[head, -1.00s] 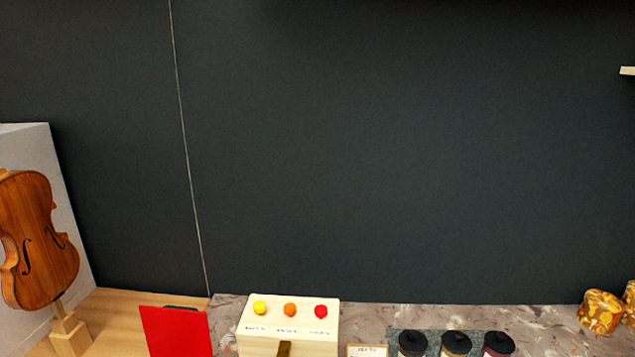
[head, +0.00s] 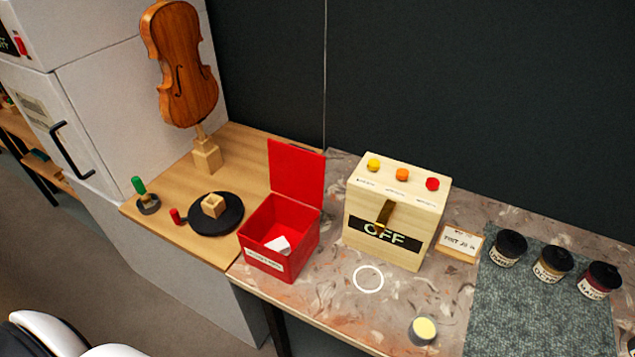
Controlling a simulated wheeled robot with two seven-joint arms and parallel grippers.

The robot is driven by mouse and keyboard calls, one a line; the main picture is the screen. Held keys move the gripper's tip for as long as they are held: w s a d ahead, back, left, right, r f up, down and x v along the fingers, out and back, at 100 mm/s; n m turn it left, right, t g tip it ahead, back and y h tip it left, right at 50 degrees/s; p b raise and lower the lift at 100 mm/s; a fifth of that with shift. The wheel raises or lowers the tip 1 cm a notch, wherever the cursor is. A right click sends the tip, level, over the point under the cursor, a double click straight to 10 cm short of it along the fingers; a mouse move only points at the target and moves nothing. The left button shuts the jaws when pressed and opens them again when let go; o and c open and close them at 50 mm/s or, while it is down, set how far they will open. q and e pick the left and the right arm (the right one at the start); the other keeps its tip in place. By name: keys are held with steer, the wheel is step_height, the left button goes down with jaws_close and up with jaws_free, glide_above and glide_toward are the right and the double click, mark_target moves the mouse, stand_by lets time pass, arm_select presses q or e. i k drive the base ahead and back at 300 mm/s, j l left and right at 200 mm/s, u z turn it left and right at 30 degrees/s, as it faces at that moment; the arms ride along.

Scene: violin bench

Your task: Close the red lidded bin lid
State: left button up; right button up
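The red lidded bin (head: 298,258) stands on the bench, left of the cream switch box. Its red lid (head: 297,176) is open and stands upright at the back edge of the bin. A white piece (head: 279,245) lies inside the bin, and a pale label is on its front wall. Neither of my grippers can be made out in the head view. A white rounded part shows at the lower left corner, with no fingers visible on it.
The cream switch box (head: 385,253) with a lever and "OFF" stands right of the bin. Left are a black turntable (head: 230,222) and a violin body (head: 180,75) on a stand. Several jars line a grey mat (head: 540,315). A small yellow-topped pot (head: 422,331) stands in front.

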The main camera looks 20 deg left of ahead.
mark_target(296, 173)
steer(key=j+u, duration=0.1)
steer(key=u, duration=0.35)
steer(key=j+u, duration=0.15)
steer(key=u, duration=0.25)
